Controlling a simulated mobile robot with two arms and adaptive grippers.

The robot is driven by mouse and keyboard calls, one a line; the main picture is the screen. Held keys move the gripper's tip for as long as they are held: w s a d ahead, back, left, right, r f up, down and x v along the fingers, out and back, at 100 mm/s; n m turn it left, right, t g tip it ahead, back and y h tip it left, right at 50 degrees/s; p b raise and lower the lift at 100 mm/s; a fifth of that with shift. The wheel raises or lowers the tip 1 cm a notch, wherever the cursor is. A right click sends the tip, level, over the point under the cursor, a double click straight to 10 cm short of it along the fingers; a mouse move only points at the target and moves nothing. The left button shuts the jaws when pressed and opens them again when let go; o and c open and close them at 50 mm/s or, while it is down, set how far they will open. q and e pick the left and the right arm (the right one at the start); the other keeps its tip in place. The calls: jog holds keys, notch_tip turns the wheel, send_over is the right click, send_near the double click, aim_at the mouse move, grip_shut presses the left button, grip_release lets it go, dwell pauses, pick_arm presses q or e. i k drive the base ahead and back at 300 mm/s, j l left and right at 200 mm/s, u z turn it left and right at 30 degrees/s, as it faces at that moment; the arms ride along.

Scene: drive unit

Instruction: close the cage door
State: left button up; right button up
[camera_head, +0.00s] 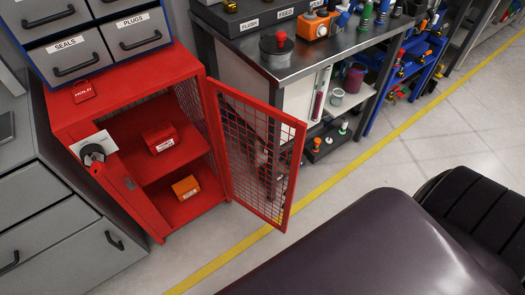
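The red cage (83,117) is a metal cabinet standing at the left of the picture. Its mesh door (287,190) is hinged on the cage's right side and stands wide open, swung out over the floor. A red box (160,138) sits on the inner shelf and an orange box (186,188) sits on the cage floor. A dark round latch or lock with a white tag (94,140) is at the cage's left front edge. A red "HOLD" tag (84,91) is on top. Neither gripper is in view.
Grey drawers (60,235) are at the left. A yellow line (330,182) crosses the clear floor. A dark rounded body fills the bottom right.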

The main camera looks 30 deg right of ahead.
aim_at(300, 127)
jog(key=l+u, duration=0.2)
jog(key=l, duration=0.25)
jog(key=l+u, duration=0.2)
jog(key=l, duration=0.2)
jog(key=k+l+u, duration=0.15)
jog(key=l, duration=0.25)
jog(key=l+u, duration=0.2)
jog(key=l, duration=0.2)
jog(key=k+l+u, duration=0.2)
jog(key=l, duration=0.2)
jog(key=k+l+u, duration=0.2)
jog(key=l, duration=0.2)
jog(key=i+l+u, duration=0.15)
jog(key=l, duration=0.4)
jog(key=i+l+u, duration=0.15)
jog(key=l, duration=0.35)
jog(key=l+u, duration=0.2)
jog(key=l, duration=0.35)
